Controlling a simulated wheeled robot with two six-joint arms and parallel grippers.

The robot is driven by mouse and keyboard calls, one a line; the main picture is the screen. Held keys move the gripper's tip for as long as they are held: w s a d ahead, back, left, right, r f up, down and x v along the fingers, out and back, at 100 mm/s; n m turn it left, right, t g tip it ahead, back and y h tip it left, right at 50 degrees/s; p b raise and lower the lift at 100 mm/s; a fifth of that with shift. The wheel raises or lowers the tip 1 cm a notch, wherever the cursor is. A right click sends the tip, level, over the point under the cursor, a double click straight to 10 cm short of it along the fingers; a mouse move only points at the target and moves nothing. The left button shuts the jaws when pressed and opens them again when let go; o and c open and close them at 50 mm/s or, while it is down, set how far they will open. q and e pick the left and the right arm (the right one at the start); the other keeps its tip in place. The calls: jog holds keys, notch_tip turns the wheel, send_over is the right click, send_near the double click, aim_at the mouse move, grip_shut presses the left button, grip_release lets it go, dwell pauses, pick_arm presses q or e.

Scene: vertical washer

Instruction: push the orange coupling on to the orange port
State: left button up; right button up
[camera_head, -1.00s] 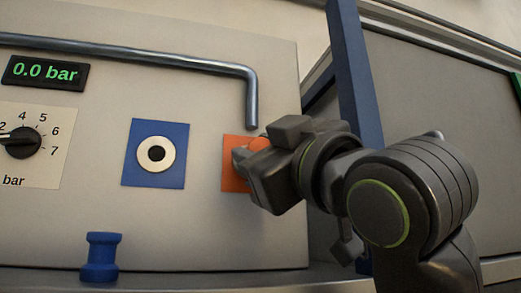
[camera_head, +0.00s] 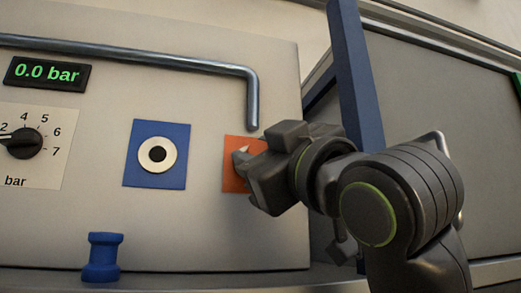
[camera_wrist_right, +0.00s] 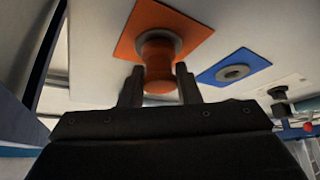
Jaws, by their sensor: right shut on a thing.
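The orange port plate (camera_head: 231,178) is on the upright panel, right of the blue port. It also shows in the right wrist view (camera_wrist_right: 188,27), with a grey ring (camera_wrist_right: 171,36) at its middle. The orange coupling (camera_wrist_right: 158,66) is between the fingers of my right gripper (camera_wrist_right: 159,84), its far end at the grey ring. I cannot tell how far it sits on the port. In the head view my right gripper (camera_head: 246,172) is at the orange plate and hides the coupling. My left gripper is not in view.
A blue port plate (camera_head: 156,181) with a pale ring is left of the orange one. A blue coupling (camera_head: 103,257) stands upright on the ledge below. A bent metal pipe (camera_head: 252,98) ends just above the orange plate. A dial (camera_head: 22,143) and a display (camera_head: 46,72) reading 0.0 bar are at left.

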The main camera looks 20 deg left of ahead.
jog(key=o, duration=1)
jog(key=shift+b+v, duration=4)
jog(key=shift+v, duration=4.7)
jog(key=shift+w, duration=0.1)
